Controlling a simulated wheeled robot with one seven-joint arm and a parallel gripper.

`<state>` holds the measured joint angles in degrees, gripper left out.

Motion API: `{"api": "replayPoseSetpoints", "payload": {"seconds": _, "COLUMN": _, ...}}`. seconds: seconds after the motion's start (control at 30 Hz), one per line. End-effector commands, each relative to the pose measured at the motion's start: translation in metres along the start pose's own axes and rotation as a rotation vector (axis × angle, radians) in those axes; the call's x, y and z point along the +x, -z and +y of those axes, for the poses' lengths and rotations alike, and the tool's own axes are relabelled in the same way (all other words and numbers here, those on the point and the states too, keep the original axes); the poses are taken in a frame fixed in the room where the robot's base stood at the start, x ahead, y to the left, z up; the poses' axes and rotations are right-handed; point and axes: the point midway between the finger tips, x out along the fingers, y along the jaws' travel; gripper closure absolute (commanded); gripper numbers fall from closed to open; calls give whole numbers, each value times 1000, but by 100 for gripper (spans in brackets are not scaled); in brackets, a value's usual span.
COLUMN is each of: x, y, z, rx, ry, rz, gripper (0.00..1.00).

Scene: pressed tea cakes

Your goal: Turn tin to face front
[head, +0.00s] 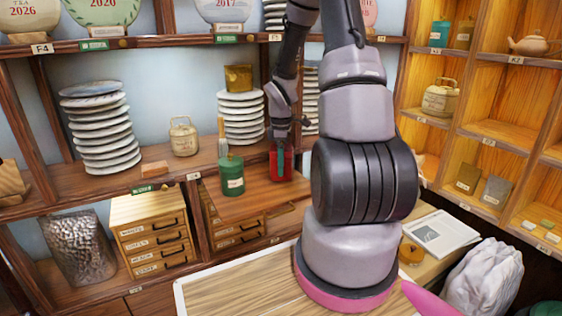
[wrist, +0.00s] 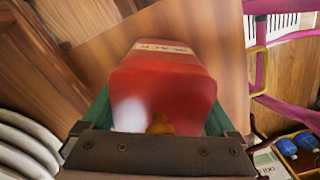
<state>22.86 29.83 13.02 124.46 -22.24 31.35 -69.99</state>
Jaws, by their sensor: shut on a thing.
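The red tin (head: 292,162) stands on the reddish-brown wooden surface beside the cabinet shelf, partly hidden by my gripper in the head view. In the wrist view the red tin (wrist: 165,85) fills the middle, with a pale lettered label along its far edge. My gripper (head: 279,160) is around the tin from above, with a green finger on each side of it in the wrist view (wrist: 165,118). It is shut on the tin. A green tin (head: 231,175) stands to the left of the red one, apart from it.
Stacks of plates (head: 100,130) stand on the shelf behind and to the left. A small drawer cabinet (head: 150,235) is below. My arm hides much of the right middle. Shelves with teapots (head: 440,98) and tins are at the right.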

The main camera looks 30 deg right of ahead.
Motion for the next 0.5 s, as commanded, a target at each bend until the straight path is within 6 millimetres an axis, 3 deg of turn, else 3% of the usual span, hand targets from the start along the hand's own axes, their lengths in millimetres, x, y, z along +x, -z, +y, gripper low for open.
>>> {"api": "replayPoseSetpoints", "payload": {"seconds": 0.3, "x": 0, "y": 1, "z": 1, "rx": 660, "ry": -2, "rz": 0, "gripper": 66}}
{"api": "replayPoseSetpoints", "payload": {"seconds": 0.5, "x": 0, "y": 0, "z": 1, "rx": 997, "ry": -1, "rz": 0, "gripper": 66}}
